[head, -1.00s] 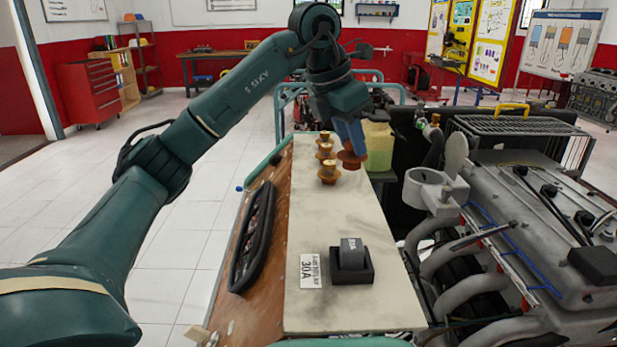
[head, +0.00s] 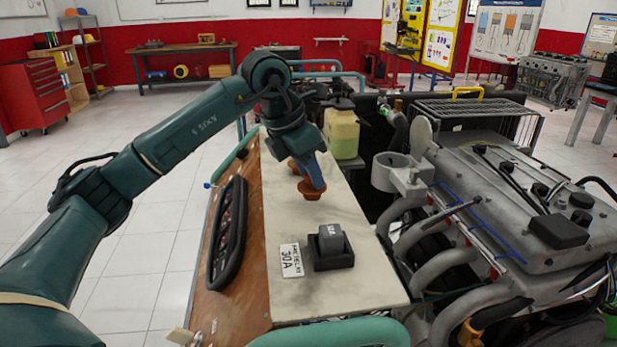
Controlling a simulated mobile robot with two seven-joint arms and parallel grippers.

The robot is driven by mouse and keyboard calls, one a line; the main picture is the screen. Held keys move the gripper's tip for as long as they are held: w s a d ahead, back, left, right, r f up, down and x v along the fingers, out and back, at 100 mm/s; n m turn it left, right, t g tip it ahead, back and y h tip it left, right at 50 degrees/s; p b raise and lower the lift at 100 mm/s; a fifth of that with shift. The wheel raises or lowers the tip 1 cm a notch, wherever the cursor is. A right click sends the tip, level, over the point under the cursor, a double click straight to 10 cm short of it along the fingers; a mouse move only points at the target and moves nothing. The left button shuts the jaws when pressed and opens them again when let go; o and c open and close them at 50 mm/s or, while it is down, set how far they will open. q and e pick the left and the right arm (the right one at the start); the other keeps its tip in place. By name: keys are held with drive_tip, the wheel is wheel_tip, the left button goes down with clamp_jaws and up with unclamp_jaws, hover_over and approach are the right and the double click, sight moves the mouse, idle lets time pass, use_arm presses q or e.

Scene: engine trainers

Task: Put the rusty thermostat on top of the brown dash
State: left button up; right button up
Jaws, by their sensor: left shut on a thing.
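My left gripper (head: 311,180) points down over the pale top of the brown dash (head: 255,285). Its blue fingers are shut on the rusty thermostat (head: 311,192), a small orange-brown flanged piece. I cannot tell whether the thermostat touches the pale top or hangs just above it. Another orange-brown thermostat (head: 293,167) shows partly behind the fingers; the rest of that group is hidden by my gripper. The dash has a brown wooden sloping side with a black instrument panel (head: 228,235). My right gripper is out of view.
A dark relay in a black holder (head: 331,250) and a white 30A label (head: 291,260) are on the near part of the pale top. A yellowish container (head: 342,132) stands behind. A grey engine (head: 500,210) fills the right side. The pale top's right strip is clear.

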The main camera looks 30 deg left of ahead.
use_arm(q)
drive_tip(key=shift+f, duration=0.85)
drive_tip(key=shift+f, duration=0.1)
drive_tip(key=o, duration=1)
drive_tip(key=shift+r, duration=0.3)
drive_tip(key=v, duration=1.1)
drive_tip(key=shift+a+r, duration=0.15)
drive_tip(key=shift+r, duration=0.2)
drive_tip(key=shift+s, duration=0.1)
